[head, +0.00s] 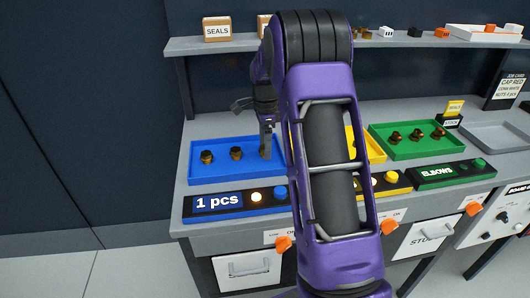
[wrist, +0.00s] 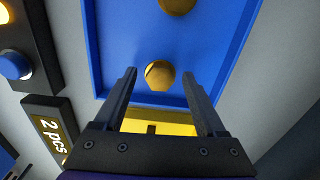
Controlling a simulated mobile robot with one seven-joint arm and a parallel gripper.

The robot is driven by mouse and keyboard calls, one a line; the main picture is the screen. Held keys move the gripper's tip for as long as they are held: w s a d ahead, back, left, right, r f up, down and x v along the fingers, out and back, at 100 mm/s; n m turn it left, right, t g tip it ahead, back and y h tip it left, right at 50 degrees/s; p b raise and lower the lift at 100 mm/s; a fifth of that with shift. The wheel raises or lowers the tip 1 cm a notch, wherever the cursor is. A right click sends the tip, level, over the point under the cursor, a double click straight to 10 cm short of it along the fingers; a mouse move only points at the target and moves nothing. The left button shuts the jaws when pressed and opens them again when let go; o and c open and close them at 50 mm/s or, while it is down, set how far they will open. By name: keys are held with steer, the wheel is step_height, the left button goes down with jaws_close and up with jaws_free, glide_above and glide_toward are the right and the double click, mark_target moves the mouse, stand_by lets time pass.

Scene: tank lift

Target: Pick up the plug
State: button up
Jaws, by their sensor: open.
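Two brass plugs stand in the blue tray (head: 220,177) in the head view, one at the left (head: 206,156) and one in the middle (head: 236,153). My gripper (head: 266,150) points down over the right part of that tray. In the wrist view my gripper (wrist: 161,78) is open, its fingers apart. A round brass plug (wrist: 160,76) shows between the fingertips, with no visible contact on either side. Another plug (wrist: 178,5) is cut off at the top edge. How far the fingertips are above the near plug cannot be told.
A yellow tray (wrist: 160,128) adjoins the blue one and is mostly hidden by my arm in the head view. A green tray (head: 400,152) with brass fittings stands further right. A counter box reading "1 pcs" (head: 219,203) is in front. A shelf (head: 190,45) runs behind.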

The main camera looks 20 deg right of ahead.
steer(key=shift+f, duration=0.55)
jaws_close()
steer(key=shift+r, duration=0.15)
